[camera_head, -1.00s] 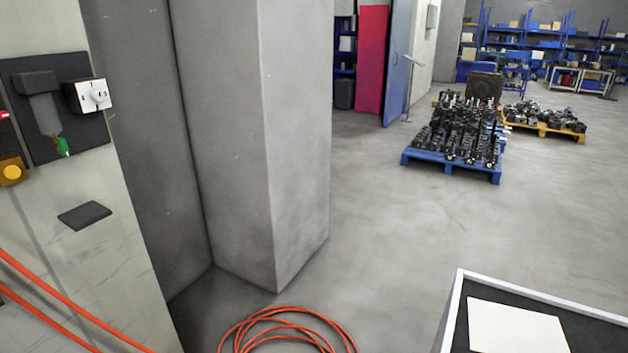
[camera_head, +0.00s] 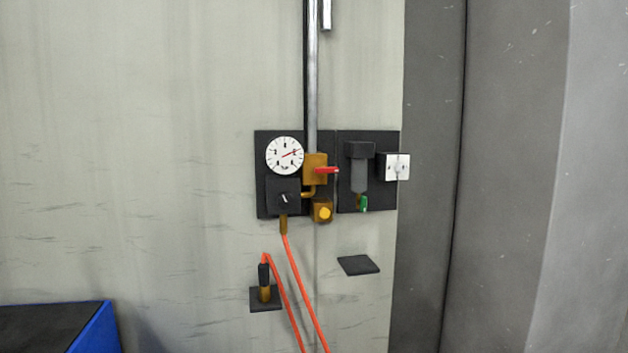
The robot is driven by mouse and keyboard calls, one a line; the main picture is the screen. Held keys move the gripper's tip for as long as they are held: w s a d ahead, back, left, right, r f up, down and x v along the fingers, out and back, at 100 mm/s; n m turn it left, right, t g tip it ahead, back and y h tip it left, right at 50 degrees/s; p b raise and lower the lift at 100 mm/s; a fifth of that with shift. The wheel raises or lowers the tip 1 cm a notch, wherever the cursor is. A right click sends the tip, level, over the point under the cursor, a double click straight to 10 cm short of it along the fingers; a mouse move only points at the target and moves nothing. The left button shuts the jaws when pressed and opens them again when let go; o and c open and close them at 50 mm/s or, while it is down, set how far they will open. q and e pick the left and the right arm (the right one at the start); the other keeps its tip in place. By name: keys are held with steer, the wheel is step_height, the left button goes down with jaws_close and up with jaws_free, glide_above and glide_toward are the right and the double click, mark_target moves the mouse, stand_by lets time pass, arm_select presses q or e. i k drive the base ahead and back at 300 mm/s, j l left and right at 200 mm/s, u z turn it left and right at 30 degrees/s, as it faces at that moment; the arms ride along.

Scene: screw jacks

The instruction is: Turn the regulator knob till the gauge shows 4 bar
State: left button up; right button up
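In the head view a round white gauge (camera_head: 284,155) is on a dark panel (camera_head: 263,190) on the wall. Its red needle points right and slightly up; the numbers are too small to read for certain. Below it is a black regulator block with a knob (camera_head: 284,198) on its front, carrying a short white mark. Right of the gauge is a brass valve body (camera_head: 315,168) with a red lever (camera_head: 327,170). Neither of my grippers is in view, and nothing touches the knob.
An orange hose (camera_head: 290,265) hangs below the regulator. A hose end stands on a small shelf (camera_head: 268,306); another small shelf (camera_head: 358,265) is empty. A filter (camera_head: 359,172) and a white switch box (camera_head: 396,166) are to the right. A blue-edged bench (camera_head: 107,330) is lower left.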

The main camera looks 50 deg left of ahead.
mark_target(285, 200)
steer(key=u, duration=1.65)
